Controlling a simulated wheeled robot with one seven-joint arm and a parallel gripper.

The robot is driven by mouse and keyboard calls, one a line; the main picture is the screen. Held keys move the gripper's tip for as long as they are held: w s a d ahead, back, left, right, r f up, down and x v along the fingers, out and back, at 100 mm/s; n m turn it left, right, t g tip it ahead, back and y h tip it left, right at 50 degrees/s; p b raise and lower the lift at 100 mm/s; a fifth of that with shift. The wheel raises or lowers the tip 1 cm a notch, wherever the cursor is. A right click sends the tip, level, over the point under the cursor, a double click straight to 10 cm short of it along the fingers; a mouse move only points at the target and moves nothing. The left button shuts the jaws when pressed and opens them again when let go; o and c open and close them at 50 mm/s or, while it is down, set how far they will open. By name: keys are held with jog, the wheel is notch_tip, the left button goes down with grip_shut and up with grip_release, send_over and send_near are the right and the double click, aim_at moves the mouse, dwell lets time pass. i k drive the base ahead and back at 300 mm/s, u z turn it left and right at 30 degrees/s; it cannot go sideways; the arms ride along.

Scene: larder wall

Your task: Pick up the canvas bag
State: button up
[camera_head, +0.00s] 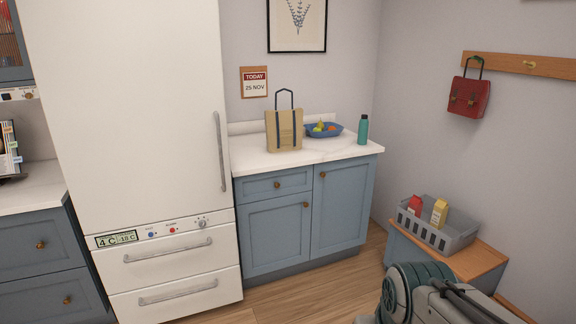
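The canvas bag (284,131) is tan with dark blue vertical straps and a dark handle loop standing up on top. It stands upright on the white countertop (322,153), beside the white fridge. My arm shows at the bottom right of the head view, well apart from the bag and low in front of the bench. My gripper's fingers cannot be made out in this view.
A blue fruit bowl (337,131) and a teal bottle (363,130) stand to the bag's right. The fridge (140,110) rises at its left. A grey crate (432,233) with cartons sits on a wooden bench (480,262). A red satchel (468,97) hangs on the right wall.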

aim_at(283, 128)
jog(key=u, duration=0.1)
jog(key=i, duration=1.65)
jog(key=u, duration=0.4)
jog(key=i, duration=1.9)
jog(key=u, duration=0.2)
